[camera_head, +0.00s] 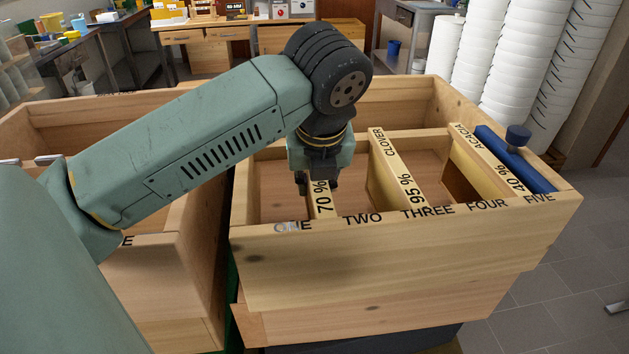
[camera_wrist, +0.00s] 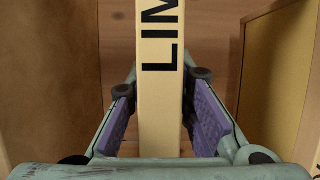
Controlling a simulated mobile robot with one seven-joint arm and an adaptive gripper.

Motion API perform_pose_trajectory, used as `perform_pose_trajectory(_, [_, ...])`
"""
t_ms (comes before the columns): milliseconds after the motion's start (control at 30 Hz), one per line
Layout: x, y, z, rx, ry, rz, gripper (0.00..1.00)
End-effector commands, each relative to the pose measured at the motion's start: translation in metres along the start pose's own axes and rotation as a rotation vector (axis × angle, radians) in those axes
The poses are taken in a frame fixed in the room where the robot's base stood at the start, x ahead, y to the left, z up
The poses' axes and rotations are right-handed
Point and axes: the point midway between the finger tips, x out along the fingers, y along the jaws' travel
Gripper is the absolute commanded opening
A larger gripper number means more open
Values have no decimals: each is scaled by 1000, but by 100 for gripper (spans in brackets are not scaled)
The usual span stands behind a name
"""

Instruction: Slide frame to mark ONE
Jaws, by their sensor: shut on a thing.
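The frame in my gripper (camera_head: 317,185) has a pale top bar (camera_head: 323,205) reading "70 %". In the wrist view the bar (camera_wrist: 160,115) shows "LIM", the rest of the word hidden. The purple finger pads (camera_wrist: 162,88) stand either side of it, shut on it. Its front end lies between ONE and TWO on the box's front edge. Mark ONE (camera_head: 293,226) is at the left end of that edge, its first letters on a greyish patch. The CLOVER "95 %" frame (camera_head: 392,170) stands near THREE, and the ACACIA "40 %" frame (camera_head: 487,165) further right.
The wooden box (camera_head: 400,255) has a blue bar with a round knob (camera_head: 515,155) at its right end. A second wooden box (camera_head: 180,275) adjoins on the left. White stacked buckets (camera_head: 515,60) stand behind. Between the 70 % and CLOVER frames is open space.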

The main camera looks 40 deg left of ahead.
Motion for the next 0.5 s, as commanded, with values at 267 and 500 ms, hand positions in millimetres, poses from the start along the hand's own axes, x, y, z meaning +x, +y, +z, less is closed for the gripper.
perform_pose_trajectory(267, [0, 0, 0, 0, 0, 0, 0])
perform_pose_trajectory(500, [0, 0, 0, 0, 0, 0, 0])
